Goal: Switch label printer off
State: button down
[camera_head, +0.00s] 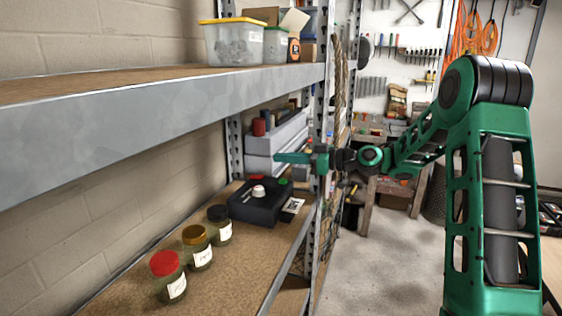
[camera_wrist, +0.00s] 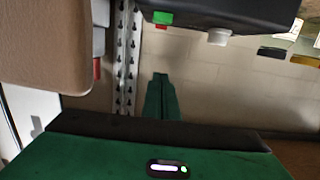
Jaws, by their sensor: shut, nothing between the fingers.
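The label printer appears to be the black box (camera_head: 258,206) on the lower shelf, with a white knob on top and a red and a green button along its far edge. A printed label lies at its right side. In the wrist view, which looks upside down, the black box (camera_wrist: 225,12) is at the top, with its green button, a bit of red and the white knob showing. My gripper (camera_head: 278,157) reaches in from the right, above and behind the printer, apart from it. Its green fingers (camera_wrist: 161,78) are shut and empty. Whether the printer is on cannot be told.
Three jars (camera_head: 197,249) stand left of the printer on the shelf. Grey bins (camera_head: 277,140) stand behind it. The upper shelf beam (camera_head: 170,112) hangs above at the left, and a perforated metal post (camera_head: 316,210) stands beside my gripper. A workbench (camera_head: 385,185) is farther back.

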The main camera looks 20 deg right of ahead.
jog(key=s+f+h, duration=0.1)
jog(key=s, duration=0.1)
jog(key=s+d+f+m+g+h, duration=0.1)
jog(key=s+f+h, duration=0.1)
jog(key=s+f+m+g+h, duration=0.1)
jog(key=f, duration=0.1)
jog(key=shift+s+d+f+h, duration=0.2)
jog(key=shift+s+d+h, duration=0.1)
jog(key=shift+s+d, duration=0.1)
jog(key=s+d+f+m+g+h, duration=0.2)
jog(key=s+d+m, duration=0.3)
jog(key=s, duration=0.9)
jog(key=s+d+f+m+g+h, duration=0.2)
jog(key=s+d+m+g+h, duration=0.1)
jog(key=s, duration=1.1)
jog(key=s+d+f+m+g+h, duration=0.2)
jog(key=s+d+m, duration=0.5)
jog(key=s, duration=0.8)
jog(key=shift+d+f+g+h, duration=0.3)
jog(key=shift+d+g+h, duration=0.2)
jog(key=shift+d+h, duration=0.3)
